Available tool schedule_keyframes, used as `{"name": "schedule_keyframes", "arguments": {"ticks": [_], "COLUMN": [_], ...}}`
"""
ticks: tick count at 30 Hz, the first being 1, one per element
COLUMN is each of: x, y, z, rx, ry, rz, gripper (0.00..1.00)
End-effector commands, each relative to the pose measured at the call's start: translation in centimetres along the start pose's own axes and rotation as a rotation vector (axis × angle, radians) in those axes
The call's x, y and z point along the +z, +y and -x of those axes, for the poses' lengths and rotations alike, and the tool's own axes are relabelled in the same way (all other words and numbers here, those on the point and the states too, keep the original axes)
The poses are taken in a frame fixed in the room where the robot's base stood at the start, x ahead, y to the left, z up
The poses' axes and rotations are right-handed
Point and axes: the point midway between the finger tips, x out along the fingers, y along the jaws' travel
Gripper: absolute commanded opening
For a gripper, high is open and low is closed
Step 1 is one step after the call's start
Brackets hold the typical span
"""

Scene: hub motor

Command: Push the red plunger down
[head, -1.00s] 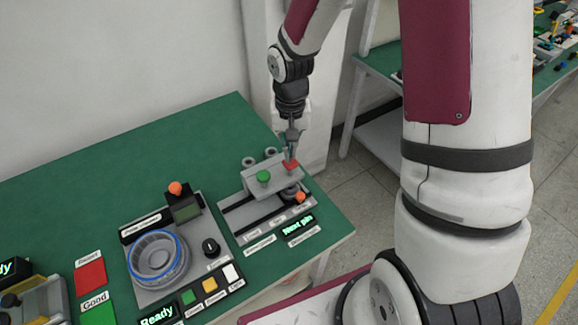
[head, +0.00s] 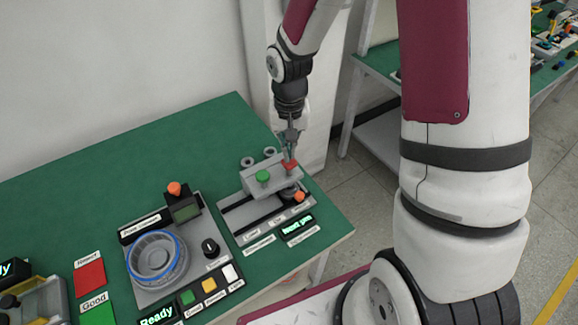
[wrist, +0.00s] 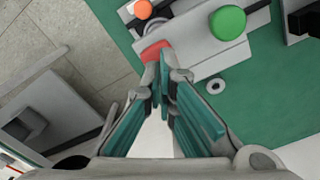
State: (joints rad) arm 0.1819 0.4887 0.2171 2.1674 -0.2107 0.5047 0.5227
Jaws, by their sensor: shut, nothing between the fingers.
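The red plunger (head: 290,165) is a small red cap on the right end of the grey fixture block (head: 262,181), near the green table's right edge. It also shows in the wrist view (wrist: 155,50), just beyond my fingertips. My gripper (head: 291,156) points down from above, its fingers closed and empty, with the tips at or right over the red plunger. The tips overlap the plunger's edge in the wrist view (wrist: 160,62); I cannot tell whether they touch. The green button (head: 263,177) sits on the same block, left of the plunger.
An orange knob (head: 300,196) stands just in front of the block. A lit display (head: 296,225) is on the fixture's front. A panel with a blue-rimmed ring (head: 156,257) lies to the left. The table's back left is bare.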

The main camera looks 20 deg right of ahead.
Motion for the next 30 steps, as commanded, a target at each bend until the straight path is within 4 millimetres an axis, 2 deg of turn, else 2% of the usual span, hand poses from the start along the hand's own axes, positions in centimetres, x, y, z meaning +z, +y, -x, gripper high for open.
{"name": "schedule_keyframes", "arguments": {"ticks": [17,30], "x": [0.0,0.0], "y": [0.0,0.0], "z": [-0.1,-1.3], "rx": [0.0,0.001], "ry": [0.0,-0.002], "rz": [0.0,0.0], "gripper": [0.0,0.0]}}
